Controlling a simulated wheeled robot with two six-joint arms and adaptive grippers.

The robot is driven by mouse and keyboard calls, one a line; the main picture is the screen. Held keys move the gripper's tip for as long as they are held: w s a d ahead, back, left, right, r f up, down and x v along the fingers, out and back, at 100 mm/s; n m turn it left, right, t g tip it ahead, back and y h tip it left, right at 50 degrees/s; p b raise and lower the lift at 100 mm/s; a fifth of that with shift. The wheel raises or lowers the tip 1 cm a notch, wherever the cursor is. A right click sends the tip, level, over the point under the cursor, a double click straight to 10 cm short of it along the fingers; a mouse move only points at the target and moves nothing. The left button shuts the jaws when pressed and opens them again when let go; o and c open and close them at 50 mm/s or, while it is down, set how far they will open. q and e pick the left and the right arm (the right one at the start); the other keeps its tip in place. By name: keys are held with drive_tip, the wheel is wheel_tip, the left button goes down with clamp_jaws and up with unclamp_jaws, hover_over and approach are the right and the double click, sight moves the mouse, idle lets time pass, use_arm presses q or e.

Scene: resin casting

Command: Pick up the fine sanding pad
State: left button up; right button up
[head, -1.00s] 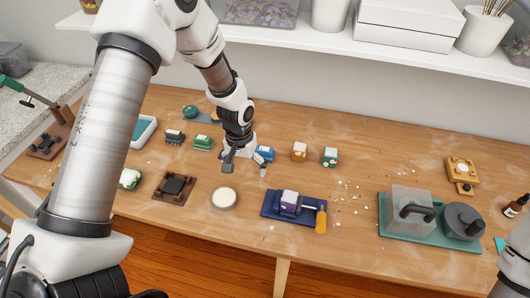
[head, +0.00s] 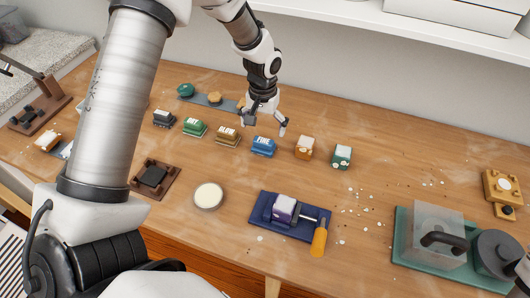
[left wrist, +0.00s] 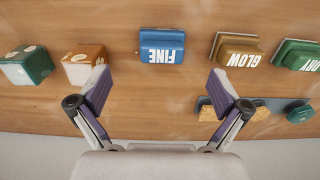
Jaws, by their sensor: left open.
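The fine sanding pad is a blue block (head: 263,147) lying on the wooden table in the head view. In the left wrist view the blue pad (left wrist: 162,46) shows its FINE label upside down. My left gripper (head: 266,124) is open and empty, appearing just behind the pad in the head view. In the left wrist view the open fingers (left wrist: 160,95) are spread wide, and the pad lies ahead of their tips, between their lines. No finger visibly touches it. My right gripper is not in view.
The GLOW pad (head: 227,135) is left of the blue pad, with a green pad (head: 194,128) beyond. An orange-brown block (head: 304,147) and a green block (head: 342,156) stand right. A blue tray (head: 290,228) with a clamp is in front. Bare wood surrounds the blue pad.

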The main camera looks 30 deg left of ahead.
sight(263, 142)
use_arm(q)
drive_tip(key=f, duration=0.2)
drive_tip(key=f+p, duration=0.1)
drive_tip(key=f, duration=0.2)
drive_tip(key=w+f+p, duration=0.1)
drive_tip(key=f, duration=0.2)
drive_tip(key=shift+a+f, duration=0.25)
drive_tip(key=shift+a, duration=0.05)
drive_tip(key=shift+s+r, duration=0.1)
drive_tip(key=shift+s, duration=0.05)
drive_tip(key=c, duration=1.2)
